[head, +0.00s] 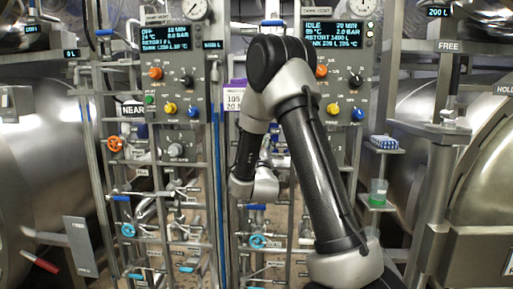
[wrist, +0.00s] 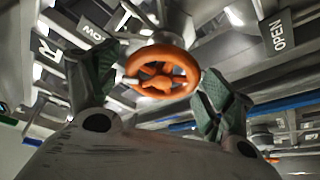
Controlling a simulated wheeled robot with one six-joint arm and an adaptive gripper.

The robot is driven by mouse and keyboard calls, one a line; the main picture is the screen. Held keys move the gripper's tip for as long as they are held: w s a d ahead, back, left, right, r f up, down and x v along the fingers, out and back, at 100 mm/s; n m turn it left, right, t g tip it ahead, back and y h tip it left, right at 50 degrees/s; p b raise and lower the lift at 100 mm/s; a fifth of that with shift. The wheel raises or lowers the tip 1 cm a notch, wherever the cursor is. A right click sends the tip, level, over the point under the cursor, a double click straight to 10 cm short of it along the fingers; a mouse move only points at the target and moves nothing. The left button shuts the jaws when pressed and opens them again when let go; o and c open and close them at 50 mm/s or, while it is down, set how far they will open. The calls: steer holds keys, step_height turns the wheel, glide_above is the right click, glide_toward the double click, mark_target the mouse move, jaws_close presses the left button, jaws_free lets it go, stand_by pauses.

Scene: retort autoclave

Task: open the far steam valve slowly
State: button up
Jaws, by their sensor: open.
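An orange handwheel (wrist: 162,74) on a valve shows in the wrist view, between and just beyond the fingers of my gripper (wrist: 158,82). The fingers are spread wide, one on each side of the wheel, with nothing clamped. I cannot tell whether either finger touches the rim. A plate (wrist: 46,48) at left shows only an "R", and an "OPEN" plate (wrist: 279,33) is at right. In the head view my arm hides this wheel and my fingers. Another orange handwheel (head: 115,144) there sits beside a "NEAR" label (head: 132,109).
Pipe frames with blue handwheels (head: 258,241) and blue levers crowd the space around my arm. Control panels (head: 335,62) (head: 173,70) stand above. Large steel vessels (head: 40,160) flank both sides. A small shelf at right holds a green-filled beaker (head: 378,192).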

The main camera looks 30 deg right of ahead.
steer(key=v, duration=1.2)
stand_by(1.1)
steer(key=w+d+r+m+h, duration=0.1)
steer(key=w+m, duration=0.2)
steer(key=w+d+r+m+g+h, duration=0.1)
steer(key=w+d+m+h, duration=0.1)
steer(key=w+m, duration=0.1)
steer(key=w+d+r+m+h, duration=0.1)
steer(key=w+r+m, duration=0.1)
steer(key=w, duration=0.2)
steer(key=shift+w+d+m, duration=0.3)
steer(key=shift+d+m, duration=0.1)
steer(key=shift+g, duration=0.3)
steer(key=shift+c, duration=0.2)
